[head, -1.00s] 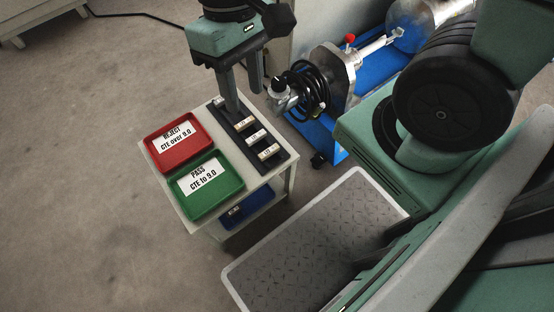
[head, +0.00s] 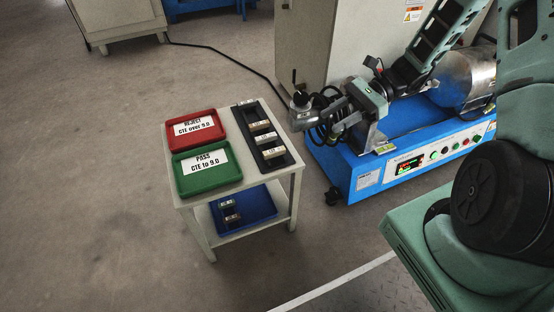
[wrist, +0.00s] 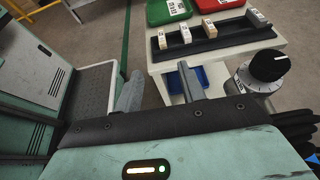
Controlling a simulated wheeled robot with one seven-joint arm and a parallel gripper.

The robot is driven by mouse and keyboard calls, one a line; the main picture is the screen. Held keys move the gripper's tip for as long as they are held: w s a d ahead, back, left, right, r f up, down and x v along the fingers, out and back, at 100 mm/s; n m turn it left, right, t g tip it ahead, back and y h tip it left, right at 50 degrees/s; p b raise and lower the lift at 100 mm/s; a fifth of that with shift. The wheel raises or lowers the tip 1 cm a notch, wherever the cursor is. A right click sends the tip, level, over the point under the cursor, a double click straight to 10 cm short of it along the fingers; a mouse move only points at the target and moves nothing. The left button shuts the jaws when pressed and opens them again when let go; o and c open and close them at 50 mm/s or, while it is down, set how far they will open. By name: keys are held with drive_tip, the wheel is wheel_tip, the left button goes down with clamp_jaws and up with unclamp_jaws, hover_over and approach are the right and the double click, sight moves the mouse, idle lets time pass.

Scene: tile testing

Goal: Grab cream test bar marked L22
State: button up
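Several small cream or tan bars with labelled ends stand in a black slotted rack (head: 283,159) on a small cream table. In the head view they are a far bar (head: 245,103), two middle bars (head: 259,126) (head: 265,138) and a near bar (head: 273,152). The wrist view shows the rack (wrist: 233,42) with a pale bar (wrist: 257,17) at its right end. The labels are too small to read, so I cannot tell which is L22. My gripper (wrist: 158,74) is open with nothing between its fingers. It hangs right of the table, apart from the rack.
A red REJECT tray (head: 196,143) and a green PASS tray (head: 209,184) sit left of the rack. A blue tray (head: 262,205) with dark bars is on the lower shelf. A blue-based machine (head: 345,176) with a black knob (wrist: 268,65) and cables stands close to my gripper.

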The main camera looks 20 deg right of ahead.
drive_tip(key=b, duration=0.5)
approach(276, 150)
drive_tip(key=a+f, duration=0.2)
drive_tip(key=b+x, duration=0.2)
drive_tip(key=x, duration=0.1)
drive_tip(key=b+x, duration=0.1)
drive_tip(key=x, duration=0.1)
drive_tip(key=shift+r+b, duration=0.35)
drive_tip(key=shift+a, duration=0.45)
clamp_jaws()
